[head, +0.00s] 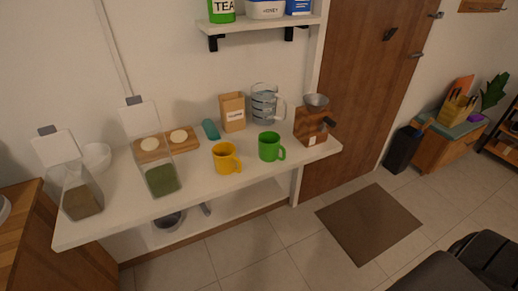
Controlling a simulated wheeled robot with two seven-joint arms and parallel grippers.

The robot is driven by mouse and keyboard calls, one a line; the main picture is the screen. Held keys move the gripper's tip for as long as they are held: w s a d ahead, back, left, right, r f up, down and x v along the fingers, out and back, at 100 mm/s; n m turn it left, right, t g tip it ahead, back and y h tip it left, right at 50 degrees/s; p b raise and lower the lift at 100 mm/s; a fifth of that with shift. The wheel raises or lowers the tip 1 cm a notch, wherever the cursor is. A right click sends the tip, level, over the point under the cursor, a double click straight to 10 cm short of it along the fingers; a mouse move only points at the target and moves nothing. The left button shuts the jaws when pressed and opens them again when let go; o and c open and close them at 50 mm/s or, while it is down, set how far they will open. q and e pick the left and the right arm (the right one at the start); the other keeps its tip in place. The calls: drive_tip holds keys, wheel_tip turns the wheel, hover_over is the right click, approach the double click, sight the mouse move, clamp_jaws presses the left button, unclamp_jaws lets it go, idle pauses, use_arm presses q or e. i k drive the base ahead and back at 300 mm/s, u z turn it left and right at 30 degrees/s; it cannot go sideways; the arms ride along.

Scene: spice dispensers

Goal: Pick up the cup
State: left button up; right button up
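Two cups stand upright on the white counter (215,188). The yellow cup (225,159) is near the middle of the counter's front edge, with its handle toward the right. The green cup (269,147) stands to its right and a little farther back, its handle also toward the right. Nothing is holding either cup. Two clear dispensers stand farther left: one with green contents (162,180) and one with brown contents (82,202). Neither of my grippers shows in the head view.
Behind the cups are a brown paper bag (232,112) and a glass jug (264,103). A wooden grinder (312,123) stands at the counter's right end. A wooden board (150,149) lies at the back. A lower shelf (238,199) is underneath.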

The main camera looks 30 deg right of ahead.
sight(269, 141)
drive_tip(key=u, duration=2.65)
drive_tip(key=k, duration=2.05)
drive_tip(key=z, duration=0.8)
